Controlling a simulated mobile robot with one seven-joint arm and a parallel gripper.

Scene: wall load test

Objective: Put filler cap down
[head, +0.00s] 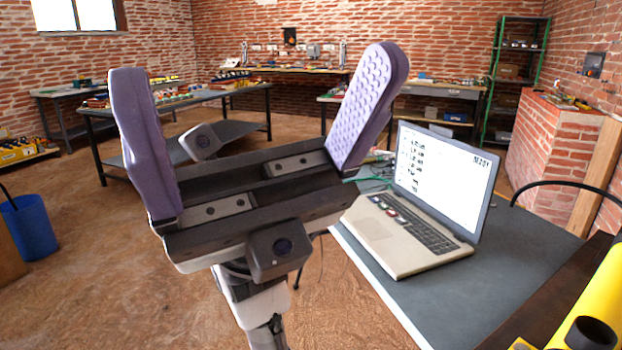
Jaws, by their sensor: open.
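My gripper (253,130) is large in the middle of the head view, raised in front of the camera. Its two purple padded fingers stand wide apart, and nothing is between them. I cannot make out a filler cap anywhere in this view. The dark-topped table (505,278) is at the right, beside and behind my gripper.
An open laptop (420,235) stands on the table. A yellow object with a black tube (592,335) is at the lower right corner. A blue bin (30,230) stands on the floor at the left. Workbenches (215,97) line the back. Open brown floor lies between.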

